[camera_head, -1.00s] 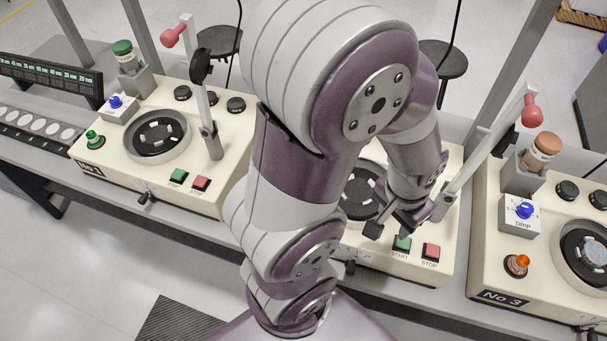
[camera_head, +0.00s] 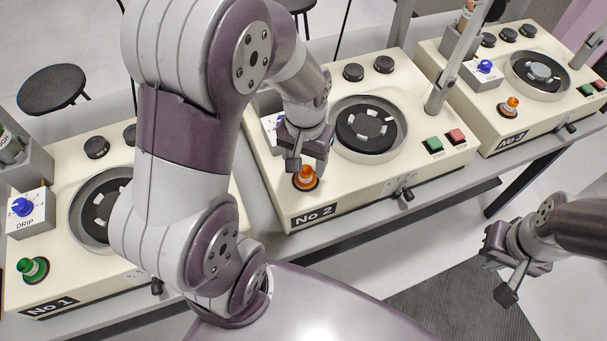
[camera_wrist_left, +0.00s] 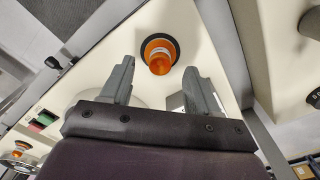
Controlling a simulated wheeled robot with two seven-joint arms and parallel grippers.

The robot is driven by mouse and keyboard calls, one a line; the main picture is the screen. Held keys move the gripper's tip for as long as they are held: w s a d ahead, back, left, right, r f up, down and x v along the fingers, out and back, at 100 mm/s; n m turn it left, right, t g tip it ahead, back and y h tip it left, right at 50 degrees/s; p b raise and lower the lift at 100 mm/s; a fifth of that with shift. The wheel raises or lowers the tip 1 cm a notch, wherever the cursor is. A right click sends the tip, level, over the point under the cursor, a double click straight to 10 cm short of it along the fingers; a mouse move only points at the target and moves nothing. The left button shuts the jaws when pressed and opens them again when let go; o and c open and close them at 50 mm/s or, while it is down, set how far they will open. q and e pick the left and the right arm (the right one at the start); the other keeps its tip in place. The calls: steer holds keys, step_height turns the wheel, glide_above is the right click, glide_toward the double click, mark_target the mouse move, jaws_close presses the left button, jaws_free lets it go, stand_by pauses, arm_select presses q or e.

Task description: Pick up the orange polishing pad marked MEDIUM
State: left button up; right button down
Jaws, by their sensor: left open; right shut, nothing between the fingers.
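An orange polishing pad (camera_head: 305,177) with a knob-like handle and a dark round base sits on the cream top of machine No 2, at its front left corner. In the left wrist view the orange pad (camera_wrist_left: 160,56) has a pale band, but I cannot read its marking. My left gripper (camera_head: 306,160) is open just above it. In the wrist view the two fingers (camera_wrist_left: 159,75) point toward the pad, one on either side, with gaps. My right gripper (camera_head: 499,275) is shut and empty, low at the right, away from the machines.
A second orange pad (camera_head: 511,106) stands on machine No 3 (camera_head: 505,141) and a green pad (camera_head: 33,268) on machine No 1 (camera_head: 48,305). Close by the pad are the blue drip knob box, partly hidden, and the turntable bowl (camera_head: 368,128). A stool (camera_head: 54,88) stands behind.

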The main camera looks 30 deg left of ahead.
mark_target(306, 173)
arm_select(q)
steer(key=f, duration=0.4)
steer(key=shift+w+f, duration=0.3)
steer(key=shift+w, duration=0.1)
steer(key=shift+w+f, duration=0.15)
steer(key=shift+s+a, duration=0.1)
steer(key=shift+s, duration=0.15)
steer(key=shift+c, duration=0.3)
steer(key=shift+s+a, duration=0.1)
steer(key=c, duration=0.5)
jaws_close()
